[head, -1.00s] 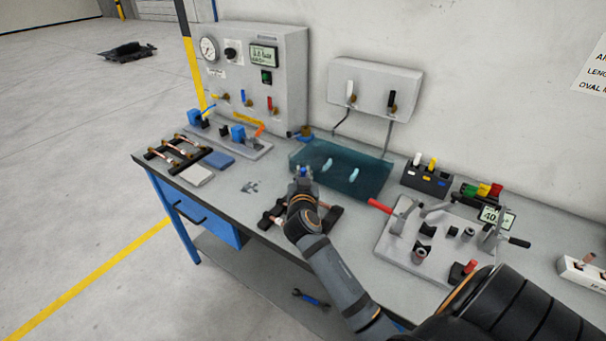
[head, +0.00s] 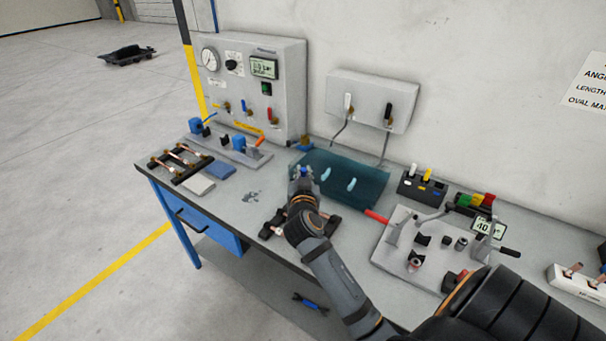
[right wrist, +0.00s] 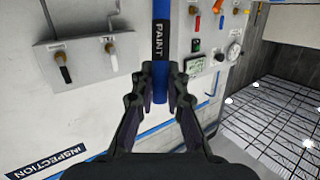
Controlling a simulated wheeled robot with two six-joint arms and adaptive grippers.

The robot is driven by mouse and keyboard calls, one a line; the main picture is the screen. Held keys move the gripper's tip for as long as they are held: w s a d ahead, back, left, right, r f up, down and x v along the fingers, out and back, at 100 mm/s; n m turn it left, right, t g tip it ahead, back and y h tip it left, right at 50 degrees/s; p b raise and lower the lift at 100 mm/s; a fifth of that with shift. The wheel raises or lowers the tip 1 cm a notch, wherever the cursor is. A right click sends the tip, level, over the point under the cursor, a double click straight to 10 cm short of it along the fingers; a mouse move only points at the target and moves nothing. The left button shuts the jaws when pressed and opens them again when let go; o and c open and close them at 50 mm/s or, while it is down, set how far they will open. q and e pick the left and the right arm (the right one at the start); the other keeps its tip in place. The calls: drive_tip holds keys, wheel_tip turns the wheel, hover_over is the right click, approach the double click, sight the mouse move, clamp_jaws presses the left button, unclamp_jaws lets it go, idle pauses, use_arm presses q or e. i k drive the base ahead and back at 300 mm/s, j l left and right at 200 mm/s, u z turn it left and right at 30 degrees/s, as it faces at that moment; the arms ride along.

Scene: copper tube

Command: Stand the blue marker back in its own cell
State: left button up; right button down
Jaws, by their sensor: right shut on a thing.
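My right gripper (right wrist: 161,84) is shut on the blue marker (right wrist: 161,28), which has a dark band reading PAINT. In the right wrist view the marker runs out of the top of the frame, so that end is hidden. In the head view my right gripper (head: 304,174) is above the bench by the left end of the teal mat, with a small blue bit of the marker (head: 305,170) showing. The black marker holder (head: 420,191) stands to the right at the back, with a white and a yellow marker upright in it. My left gripper is out of view.
The teal mat (head: 368,190) carries two pale pieces. A bending fixture (head: 393,253) with a red-handled lever stands right of it, and red, yellow and green items (head: 474,202) sit beside the holder. A black rack (head: 333,224) lies partly behind my arm.

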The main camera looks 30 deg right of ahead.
sight(433, 202)
drive_tip(key=i+j, duration=0.15)
drive_tip(key=i+z, duration=0.15)
drive_tip(key=z, duration=0.35)
drive_tip(key=i+j+z, duration=0.15)
drive_tip(key=z, duration=1.6)
